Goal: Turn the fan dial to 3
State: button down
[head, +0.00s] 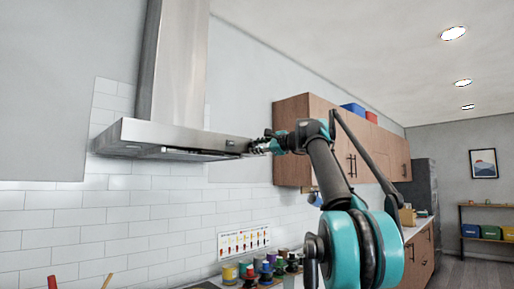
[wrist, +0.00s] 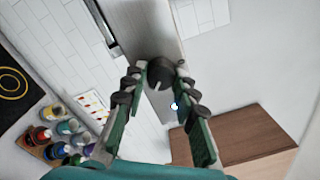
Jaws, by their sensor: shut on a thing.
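The fan dial (wrist: 165,72) is a dark round knob on the steel range hood, seen in the wrist view between my fingertips. A short pale pointer line on it points toward the lower left of that view; no numbers are readable. My gripper (wrist: 160,68) is shut on the dial, one fingertip on each side. In the head view, my gripper (head: 262,146) is at the right end of the front edge of the range hood (head: 180,134), and the dial is hidden there. A small blue-white light (wrist: 174,106) shows near the dial in the wrist view.
Wooden wall cabinets (head: 292,140) hang close to the right of the hood, beside my arm. Several colourful jars (head: 268,267) stand on the counter below, near a spice chart (head: 243,242) on the tiled wall. The cooktop (wrist: 14,80) shows at the left of the wrist view.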

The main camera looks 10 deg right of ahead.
jog(key=c, duration=1.2)
grip_release()
jog(key=v, duration=1.2)
jog(key=shift+f, duration=0.1)
